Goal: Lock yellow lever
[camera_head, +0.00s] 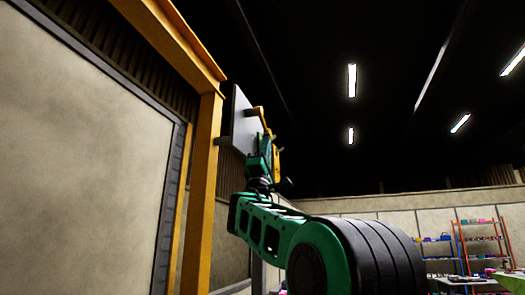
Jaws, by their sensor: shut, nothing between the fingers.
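A grey panel (242,118) stands out from the side of a yellow post, seen at a steep angle. A small yellow piece (258,112), which looks like the yellow lever, sticks out to the right from the panel's upper face. My green arm reaches up from the lower right. My gripper (268,134) is at its far end, close to the panel and just below the yellow piece. It looks small and dark here and is shut and empty. I cannot tell whether it touches the lever. The lever's base and exact angle are partly hidden.
The yellow post (201,190) and its overhead beam frame a large beige wall panel (80,150) at left. An orange shelf (480,245) with coloured items and a green table (508,281) stand far back at right. Open space lies right of the panel.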

